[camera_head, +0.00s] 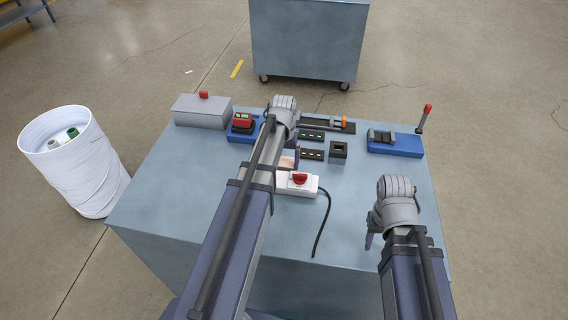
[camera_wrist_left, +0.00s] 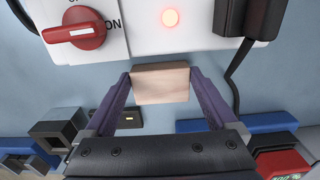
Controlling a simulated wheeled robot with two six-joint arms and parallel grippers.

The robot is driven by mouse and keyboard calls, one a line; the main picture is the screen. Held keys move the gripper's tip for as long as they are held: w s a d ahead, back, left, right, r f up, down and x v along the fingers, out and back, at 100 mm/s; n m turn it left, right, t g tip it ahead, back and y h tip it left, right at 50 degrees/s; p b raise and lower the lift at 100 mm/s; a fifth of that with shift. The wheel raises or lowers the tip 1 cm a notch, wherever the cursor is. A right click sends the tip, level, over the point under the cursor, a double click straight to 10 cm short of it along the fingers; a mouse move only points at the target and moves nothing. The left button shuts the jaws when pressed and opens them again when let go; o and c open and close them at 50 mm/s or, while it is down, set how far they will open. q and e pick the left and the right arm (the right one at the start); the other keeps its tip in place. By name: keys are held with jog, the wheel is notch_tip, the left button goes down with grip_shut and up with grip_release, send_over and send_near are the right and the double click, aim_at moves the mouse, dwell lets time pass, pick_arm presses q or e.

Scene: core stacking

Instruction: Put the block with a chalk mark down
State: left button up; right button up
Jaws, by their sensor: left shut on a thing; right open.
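A pale tan wooden block (camera_wrist_left: 160,84) sits between the purple fingers of my left gripper (camera_wrist_left: 160,88) in the left wrist view. The gripper is shut on it. In the head view a small part of the block (camera_head: 287,162) shows beside my left gripper (camera_head: 291,160), and my left arm hides the rest. No chalk mark shows on the face I see. I cannot tell whether the block touches the tabletop. My right gripper (camera_head: 372,238) is open over the right front of the table, away from the block.
A white switch box (camera_head: 309,187) with a red knob and black cable is close to the block. Black slotted plates (camera_head: 312,155), a dark square socket (camera_head: 338,153), a blue vise (camera_head: 395,145) and a grey box (camera_head: 202,112) stand on the blue-grey table (camera_head: 165,190).

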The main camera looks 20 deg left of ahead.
aim_at(283, 164)
pick_arm(q)
notch_tip(283, 164, up, 10)
jog(key=p, duration=1)
pick_arm(e)
notch_tip(283, 164, up, 10)
pick_arm(q)
jog(key=shift+s, duration=0.1)
